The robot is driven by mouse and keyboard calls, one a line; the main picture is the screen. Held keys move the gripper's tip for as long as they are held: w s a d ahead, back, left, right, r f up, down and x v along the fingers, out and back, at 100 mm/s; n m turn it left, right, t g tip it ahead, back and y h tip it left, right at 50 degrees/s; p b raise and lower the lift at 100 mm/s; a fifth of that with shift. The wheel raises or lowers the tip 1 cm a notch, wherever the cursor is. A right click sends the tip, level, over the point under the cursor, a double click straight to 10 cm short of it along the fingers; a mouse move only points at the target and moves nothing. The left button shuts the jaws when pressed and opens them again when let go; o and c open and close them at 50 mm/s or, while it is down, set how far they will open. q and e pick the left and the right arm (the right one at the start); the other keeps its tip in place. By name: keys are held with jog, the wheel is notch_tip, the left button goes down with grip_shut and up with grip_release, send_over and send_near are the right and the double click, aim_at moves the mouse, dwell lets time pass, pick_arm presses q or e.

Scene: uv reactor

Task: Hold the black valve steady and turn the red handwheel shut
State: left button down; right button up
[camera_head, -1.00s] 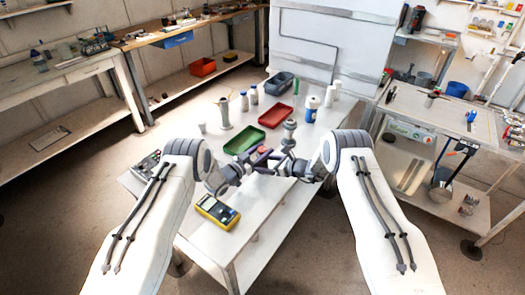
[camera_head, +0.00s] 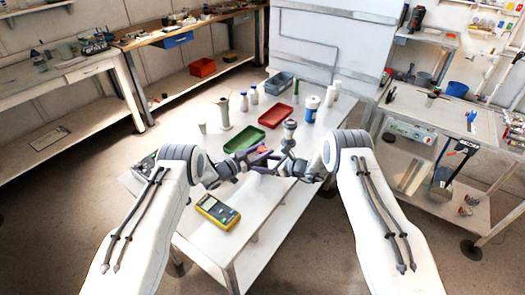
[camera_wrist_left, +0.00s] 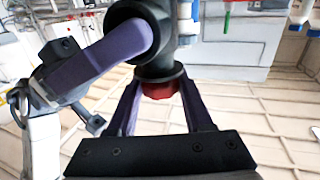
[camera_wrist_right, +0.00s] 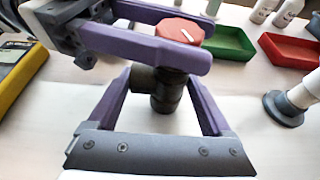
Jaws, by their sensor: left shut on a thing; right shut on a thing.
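The red handwheel (camera_wrist_right: 180,32) has a white mark on top and sits on the black valve (camera_wrist_right: 165,95) in the right wrist view. My left gripper (camera_head: 262,158) is shut on the handwheel, which shows red between its purple fingers in the left wrist view (camera_wrist_left: 160,89). My right gripper (camera_head: 270,168) is shut on the valve body, its fingers on either side in the right wrist view. The valve is partly hidden by fingers. In the head view the grippers cover most of it, above the white table (camera_head: 275,205).
A green tray (camera_head: 244,138), a red tray (camera_head: 275,116) and a grey bin (camera_head: 279,82) stand behind. A grey fitting (camera_head: 290,130) stands close beyond the right gripper. A yellow meter (camera_head: 217,212) lies at the front left. Bottles stand at the back.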

aim_at(262, 149)
pick_arm(q)
jog(key=shift+d+r+m+g+h, duration=0.1)
jog(key=shift+r+m+g+h, duration=0.15)
jog(key=shift+m+g+h, duration=0.8)
dwell(1.3)
jog(key=shift+f+m+g, duration=0.15)
jog(key=shift+m+g, duration=0.1)
jog(key=shift+g, duration=0.3)
dwell(2.8)
jog(key=shift+c, duration=1.4)
grip_release()
notch_tip(262, 149, up, 10)
jog(key=shift+f, duration=0.1)
